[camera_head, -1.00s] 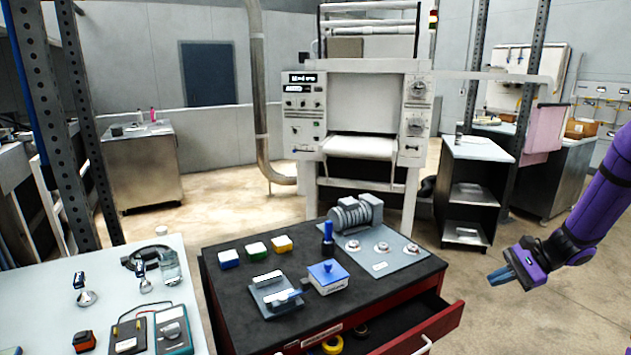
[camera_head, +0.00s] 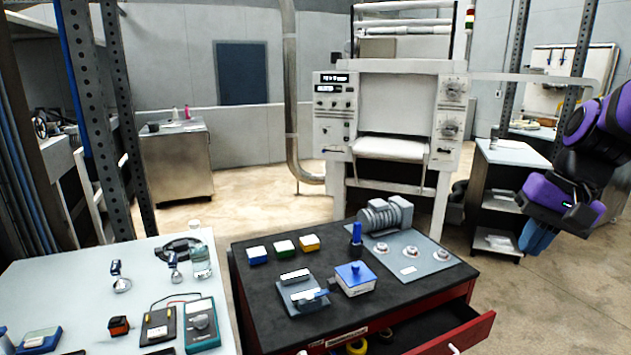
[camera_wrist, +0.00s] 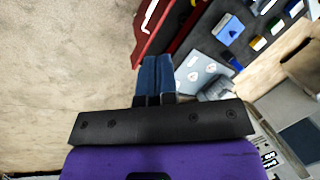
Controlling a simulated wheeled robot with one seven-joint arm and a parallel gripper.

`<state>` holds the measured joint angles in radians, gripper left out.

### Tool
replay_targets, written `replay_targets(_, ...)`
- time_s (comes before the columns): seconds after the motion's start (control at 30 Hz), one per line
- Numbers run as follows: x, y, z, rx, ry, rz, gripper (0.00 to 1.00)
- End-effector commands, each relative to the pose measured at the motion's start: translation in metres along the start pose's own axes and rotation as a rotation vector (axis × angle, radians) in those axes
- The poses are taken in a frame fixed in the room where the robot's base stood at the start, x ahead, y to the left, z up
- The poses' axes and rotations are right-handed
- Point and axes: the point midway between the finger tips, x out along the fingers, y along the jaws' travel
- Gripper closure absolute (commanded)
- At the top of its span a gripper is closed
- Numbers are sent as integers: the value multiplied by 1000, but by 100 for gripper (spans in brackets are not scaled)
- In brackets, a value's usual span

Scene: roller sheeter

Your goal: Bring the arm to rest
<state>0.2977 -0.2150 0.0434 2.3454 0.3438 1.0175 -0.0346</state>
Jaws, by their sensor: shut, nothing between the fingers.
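My gripper (camera_head: 538,238) is at the right side of the head view, at the end of my purple and black arm. It hangs in the air to the right of the red tool cabinet (camera_head: 470,290), apart from it. Its blue fingers point down and are closed together with nothing between them. In the wrist view the two blue fingers (camera_wrist: 154,78) lie side by side over bare floor, with the cabinet beyond their tips.
The cabinet's drawer (camera_head: 465,335) stands open at the front. On the cabinet top are a motor (camera_head: 385,215), a blue-lidded box (camera_head: 355,278) and small blocks. A workbench (camera_head: 50,275) is at left. The roller sheeter (camera_head: 400,110) stands behind.

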Motion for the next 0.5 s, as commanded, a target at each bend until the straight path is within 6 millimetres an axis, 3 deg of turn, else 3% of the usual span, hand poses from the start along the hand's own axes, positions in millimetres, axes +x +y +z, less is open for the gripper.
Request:
replay_targets(0.2,-26,-9,49,-171,138,79,100)
replay_targets(0.5,-49,-4,103,-372,328,154,100)
